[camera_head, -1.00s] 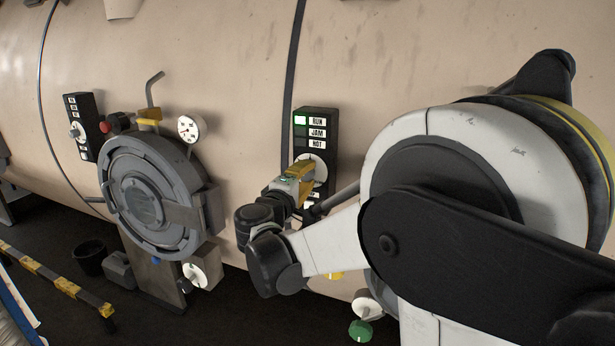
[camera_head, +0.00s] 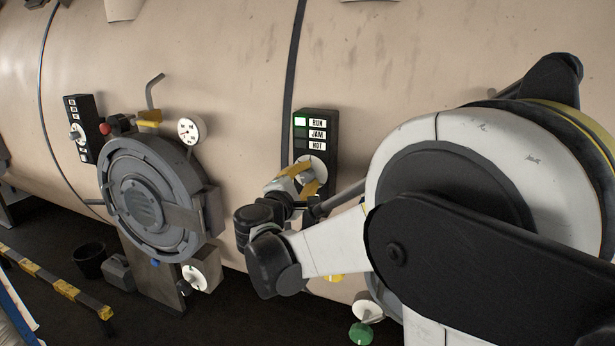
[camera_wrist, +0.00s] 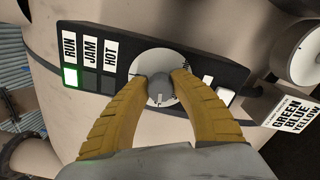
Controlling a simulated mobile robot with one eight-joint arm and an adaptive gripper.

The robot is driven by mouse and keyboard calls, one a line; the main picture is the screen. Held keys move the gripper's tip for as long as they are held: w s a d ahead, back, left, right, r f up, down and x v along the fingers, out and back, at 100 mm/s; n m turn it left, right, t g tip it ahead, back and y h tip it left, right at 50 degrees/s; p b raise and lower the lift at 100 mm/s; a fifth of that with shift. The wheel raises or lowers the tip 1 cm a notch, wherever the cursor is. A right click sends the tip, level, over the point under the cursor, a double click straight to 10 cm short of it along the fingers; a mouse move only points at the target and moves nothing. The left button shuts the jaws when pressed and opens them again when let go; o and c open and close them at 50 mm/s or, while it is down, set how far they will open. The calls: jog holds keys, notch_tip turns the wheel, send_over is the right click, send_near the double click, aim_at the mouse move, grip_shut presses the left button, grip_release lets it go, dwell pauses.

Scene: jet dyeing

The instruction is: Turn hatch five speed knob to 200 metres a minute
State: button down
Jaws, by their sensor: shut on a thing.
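A black control panel (camera_head: 328,125) on the beige vessel carries lamps marked RUN, JAM and HOT; the lamp beside RUN is lit. Below them is a round white dial (camera_head: 317,160), which also shows in the wrist view (camera_wrist: 141,62). A grey knob (camera_wrist: 160,92) stands at the dial's centre. My gripper (camera_wrist: 165,76) is shut on the knob, one yellow finger on each side. In the head view my gripper (camera_head: 307,178) reaches the dial from below. The fingers hide part of the dial, and I cannot read its speed setting.
A round grey hatch (camera_head: 145,200) with a pressure gauge (camera_head: 190,130) is left of my gripper. Another panel (camera_head: 80,128) is farther left. In the wrist view, a colour-word label (camera_wrist: 292,113) is at right. A yellow-black rail (camera_head: 55,282) is near the floor.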

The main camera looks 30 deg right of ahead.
jog(key=c, duration=1.1)
grip_release()
jog(key=v, duration=1.2)
